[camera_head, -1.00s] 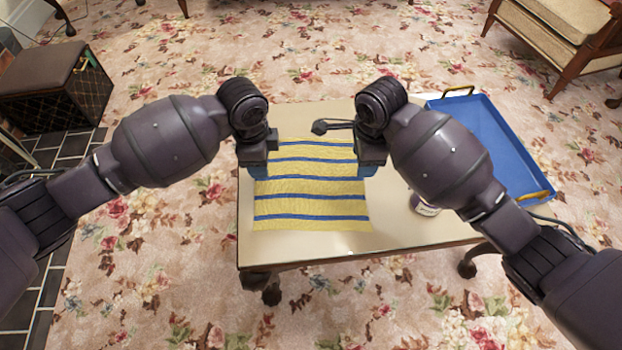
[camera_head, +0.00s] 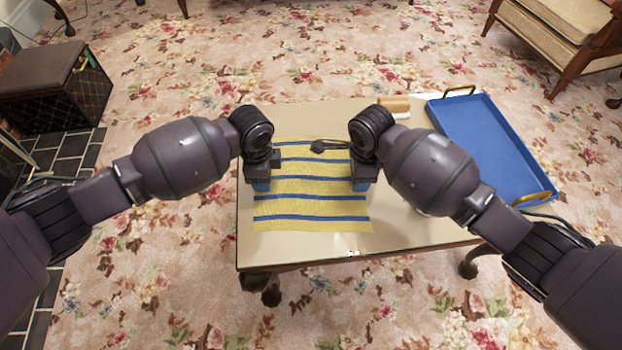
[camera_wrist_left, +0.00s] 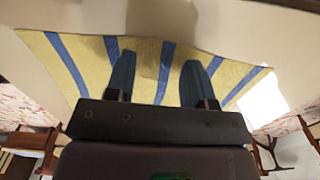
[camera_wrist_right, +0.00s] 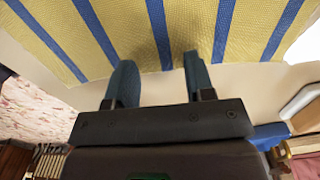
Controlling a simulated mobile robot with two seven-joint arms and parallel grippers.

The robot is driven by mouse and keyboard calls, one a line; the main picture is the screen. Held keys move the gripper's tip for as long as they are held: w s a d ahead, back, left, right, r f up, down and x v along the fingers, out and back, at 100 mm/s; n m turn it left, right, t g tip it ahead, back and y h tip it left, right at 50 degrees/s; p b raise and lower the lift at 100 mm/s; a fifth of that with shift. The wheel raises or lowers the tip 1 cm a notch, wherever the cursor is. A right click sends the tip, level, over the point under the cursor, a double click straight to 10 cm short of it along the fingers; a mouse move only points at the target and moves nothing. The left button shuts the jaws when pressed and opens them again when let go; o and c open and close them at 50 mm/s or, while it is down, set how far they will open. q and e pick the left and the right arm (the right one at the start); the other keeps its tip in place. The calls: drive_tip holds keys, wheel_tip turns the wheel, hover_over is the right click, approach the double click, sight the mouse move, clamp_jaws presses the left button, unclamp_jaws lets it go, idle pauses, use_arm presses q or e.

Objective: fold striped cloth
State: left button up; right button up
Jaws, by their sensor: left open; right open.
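The striped cloth (camera_head: 310,205), yellow with blue stripes, lies spread flat on the low table. It also shows in the left wrist view (camera_wrist_left: 140,62) and the right wrist view (camera_wrist_right: 190,30). My left gripper (camera_head: 260,186) is open over the cloth's left edge; its two fingers (camera_wrist_left: 155,75) show apart with cloth behind them. My right gripper (camera_head: 361,186) is open at the cloth's right edge; its fingers (camera_wrist_right: 158,75) are apart and empty. Whether the fingertips touch the cloth I cannot tell. The grippers hide parts of both side edges.
The beige table (camera_head: 400,238) has bare top in front of and right of the cloth. A blue tray (camera_head: 490,145) with gold handles stands at the right. A brown-and-white item (camera_head: 394,104) lies at the back. A dark small object (camera_head: 325,146) is over the cloth's far part.

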use_arm(q)
drive_tip(key=shift+s+f, duration=0.1)
drive_tip(key=shift+f, duration=0.15)
use_arm(e)
drive_tip(key=shift+s+f, duration=0.1)
drive_tip(key=shift+f, duration=0.2)
use_arm(q)
clamp_jaws()
use_arm(e)
clamp_jaws()
use_arm(q)
drive_tip(key=shift+s+f, duration=0.1)
use_arm(e)
drive_tip(key=shift+r, duration=0.1)
